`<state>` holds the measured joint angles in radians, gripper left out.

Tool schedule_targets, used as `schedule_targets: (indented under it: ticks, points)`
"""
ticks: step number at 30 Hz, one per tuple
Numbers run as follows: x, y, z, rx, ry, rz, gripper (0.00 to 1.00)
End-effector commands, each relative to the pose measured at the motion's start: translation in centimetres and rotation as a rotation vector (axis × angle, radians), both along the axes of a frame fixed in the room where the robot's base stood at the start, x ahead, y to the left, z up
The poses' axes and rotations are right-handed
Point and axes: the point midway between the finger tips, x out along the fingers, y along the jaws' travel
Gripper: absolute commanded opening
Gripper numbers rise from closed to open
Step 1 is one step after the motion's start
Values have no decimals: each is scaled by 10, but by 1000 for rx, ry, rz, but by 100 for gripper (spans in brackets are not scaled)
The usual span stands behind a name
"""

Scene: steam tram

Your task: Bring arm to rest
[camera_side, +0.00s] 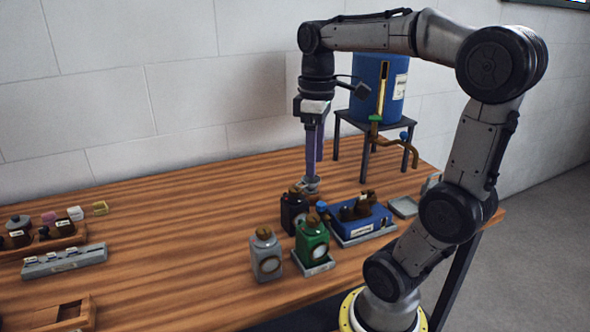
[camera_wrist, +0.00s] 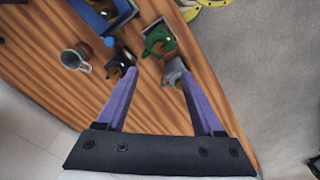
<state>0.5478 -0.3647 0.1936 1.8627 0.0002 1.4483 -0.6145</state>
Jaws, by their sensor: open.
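My gripper (camera_side: 313,172) points down above the wooden table (camera_side: 190,230), its purple fingers apart. In the wrist view my gripper (camera_wrist: 158,72) is open, with nothing held between the fingers. A metal mug (camera_wrist: 74,58) stands on the table; in the side view it (camera_side: 310,187) appears just below or behind the fingertips, and I cannot tell the gap. Three stoppered jars stand close by: a black one (camera_side: 293,213), a green one (camera_side: 312,243) and a grey one (camera_side: 266,259). The grey jar (camera_wrist: 174,71) shows near the right fingertip.
A blue tank (camera_side: 372,88) with a tap stands on a dark stand (camera_side: 365,150) behind. A blue tray (camera_side: 362,232) with brown items sits right of the jars. A grey rack (camera_side: 65,262) and wooden boxes (camera_side: 65,315) are at the left. The table's middle left is clear.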

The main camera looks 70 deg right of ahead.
Motion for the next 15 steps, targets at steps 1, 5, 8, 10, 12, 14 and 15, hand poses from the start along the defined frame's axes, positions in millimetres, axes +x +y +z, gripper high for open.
schedule_targets:
  ticks: [1,5,8,10,12,14,15]
  points:
    - [0,0,0,0,0,0,69]
    - [1,2,0,-1,-2,12,69]
    - [3,16,6,-14,-26,69,69]
    - [-3,35,8,-25,-49,141,69]
    - [-11,58,4,-41,-94,207,69]
    - [-19,76,-4,-55,-152,237,69]
    - [-24,87,-11,-60,-197,244,69]
